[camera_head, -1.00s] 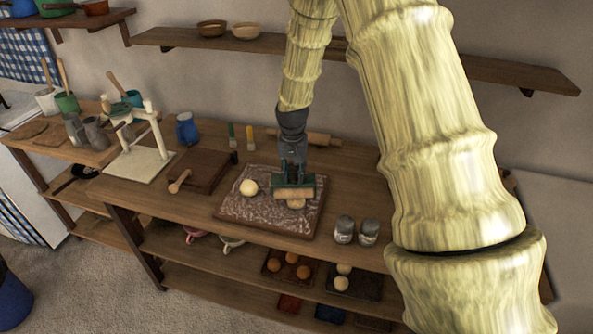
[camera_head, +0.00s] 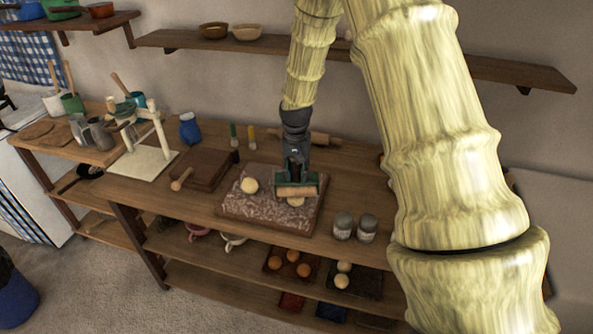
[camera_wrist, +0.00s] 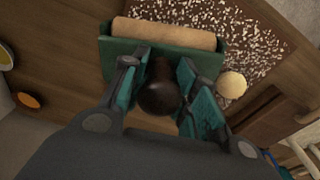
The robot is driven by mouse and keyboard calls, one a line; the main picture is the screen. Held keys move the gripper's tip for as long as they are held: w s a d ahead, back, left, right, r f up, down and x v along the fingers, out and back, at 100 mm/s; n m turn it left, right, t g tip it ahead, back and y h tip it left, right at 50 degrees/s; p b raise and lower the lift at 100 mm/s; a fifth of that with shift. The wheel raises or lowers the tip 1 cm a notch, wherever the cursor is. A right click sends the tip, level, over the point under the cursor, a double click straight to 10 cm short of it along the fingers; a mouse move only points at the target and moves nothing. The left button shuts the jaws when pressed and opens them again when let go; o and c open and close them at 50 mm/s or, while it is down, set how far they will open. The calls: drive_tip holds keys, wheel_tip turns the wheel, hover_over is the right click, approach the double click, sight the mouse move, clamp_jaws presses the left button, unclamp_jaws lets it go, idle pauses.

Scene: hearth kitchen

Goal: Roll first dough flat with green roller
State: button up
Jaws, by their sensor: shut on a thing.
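My gripper (camera_head: 297,172) is shut on the dark handle (camera_wrist: 160,92) of the green roller (camera_head: 297,190). The roller has a green frame and a tan cylinder, which also shows in the wrist view (camera_wrist: 168,34). It is over the right part of a flour-dusted board (camera_head: 258,212). The first dough (camera_head: 296,202), a pale piece, shows just below the roller's near edge and is partly hidden by it. I cannot tell whether they touch. A second dough ball (camera_head: 249,185), round and pale, sits on the board to the left, apart from the roller; it also shows in the wrist view (camera_wrist: 232,84).
Two grey jars (camera_head: 355,228) stand close to the board's right. A brown board (camera_head: 204,170) with a wooden tool lies to the left. A wooden rolling pin (camera_head: 318,138) and two brushes (camera_head: 243,137) lie behind. A shelf (camera_head: 460,69) runs along the wall above.

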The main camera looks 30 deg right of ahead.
drive_tip(key=shift+w+f, duration=0.35)
drive_tip(key=shift+f, duration=0.2)
drive_tip(key=shift+s, duration=0.1)
drive_tip(key=shift+s, duration=0.1)
